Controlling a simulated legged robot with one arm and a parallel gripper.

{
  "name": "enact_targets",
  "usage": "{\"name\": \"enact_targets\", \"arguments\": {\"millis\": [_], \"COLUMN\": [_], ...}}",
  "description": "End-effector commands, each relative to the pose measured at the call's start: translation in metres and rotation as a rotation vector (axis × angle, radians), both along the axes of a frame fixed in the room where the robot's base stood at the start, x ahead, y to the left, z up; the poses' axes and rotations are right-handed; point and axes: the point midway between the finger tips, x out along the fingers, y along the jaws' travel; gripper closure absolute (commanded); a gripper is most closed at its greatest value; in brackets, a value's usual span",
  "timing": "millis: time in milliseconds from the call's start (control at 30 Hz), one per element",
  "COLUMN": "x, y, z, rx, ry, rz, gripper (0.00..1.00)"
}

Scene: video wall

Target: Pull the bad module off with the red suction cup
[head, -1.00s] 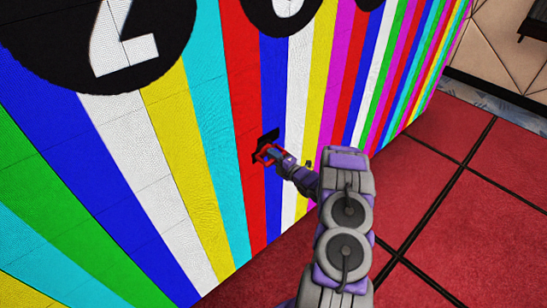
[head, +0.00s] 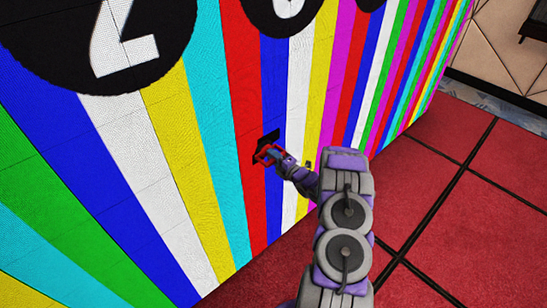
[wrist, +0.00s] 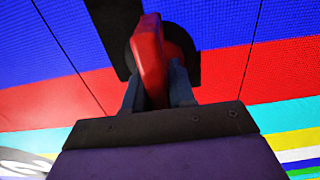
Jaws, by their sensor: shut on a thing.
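The bad module (head: 270,136) is a black, unlit square in the colour-striped video wall, across the red and blue stripes. It also shows in the wrist view (wrist: 105,20), partly hidden behind the tool. My gripper (head: 279,160) is shut on the handle of the red suction cup (head: 265,152), right in front of the module. In the wrist view the red handle (wrist: 150,50) stands between my two fingers (wrist: 157,92). The round dark cup behind it overlaps the black square. I cannot tell whether the cup touches the module.
The lit video wall (head: 205,140) stretches along the left and into the distance, with large black circles and white figures near the top. Red floor tiles (head: 450,190) with dark seams lie clear to the right. A beige panelled wall (head: 490,45) stands at the back.

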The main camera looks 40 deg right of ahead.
Motion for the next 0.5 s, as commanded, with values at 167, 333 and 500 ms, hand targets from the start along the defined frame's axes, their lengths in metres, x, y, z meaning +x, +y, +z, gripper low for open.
{"name": "enact_targets", "arguments": {"millis": [167,333,500], "x": [-0.0014,-0.0034,-0.0053], "y": [-0.0006,-0.001,-0.0012], "z": [0.0002,0.0002,0.0], "rx": [0.0,0.0,0.0], "ry": [-0.001,-0.001,0.0], "rz": [-0.001,-0.001,-0.001], "gripper": [1.0,1.0,1.0]}}
